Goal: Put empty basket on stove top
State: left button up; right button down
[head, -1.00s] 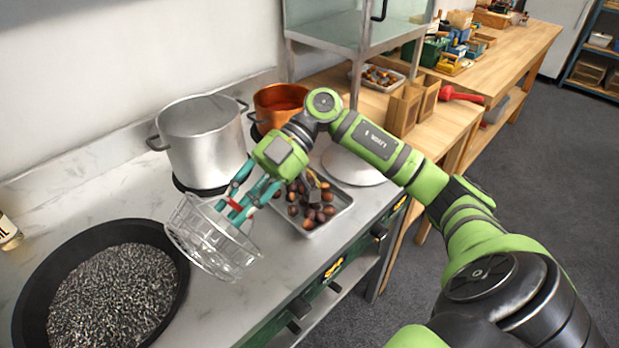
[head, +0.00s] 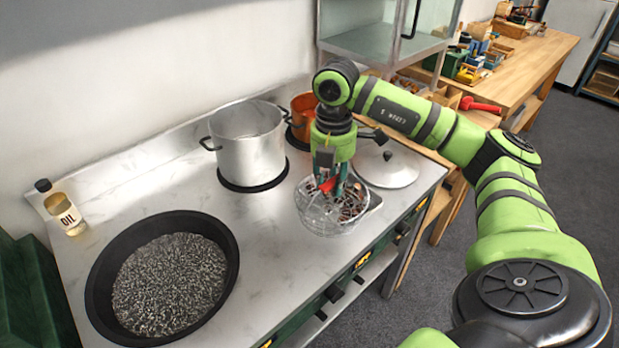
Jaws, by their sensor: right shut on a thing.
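My right gripper (head: 328,180) points down and is shut on a part of the wire basket (head: 326,222), next to a small red piece. The basket is upright over the front right part of the metal stove top (head: 265,222). I cannot tell whether its bottom touches the surface. Brown chestnuts show through and beside its mesh; a tray of them lay in that area earlier, and the basket looked empty then. The tray (head: 375,200) is mostly hidden behind the basket. My left gripper is not in view.
A large black pan (head: 101,300) of dark grains fills the stove's left. A steel pot (head: 250,150) and a copper pot (head: 303,105) stand at the back. A lid (head: 395,172) lies at the right, an oil bottle (head: 68,215) at the far left. The middle is clear.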

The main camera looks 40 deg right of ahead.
jog(key=w+a+f+p, duration=0.1)
jog(key=w+a+f, duration=0.1)
jog(key=f, duration=0.1)
jog(key=w+a+f+p, duration=0.2)
jog(key=f, duration=0.1)
jog(key=w+a+f+p, duration=0.1)
jog(key=w+a+f, duration=0.1)
jog(key=f, duration=0.1)
jog(key=shift+w+f+p, duration=0.1)
jog(key=shift+w+p, duration=0.1)
jog(key=shift+p, duration=0.1)
jog(key=c, duration=1)
grip_release()
notch_tip(320, 180, up, 12)
jog(key=b, duration=0.3)
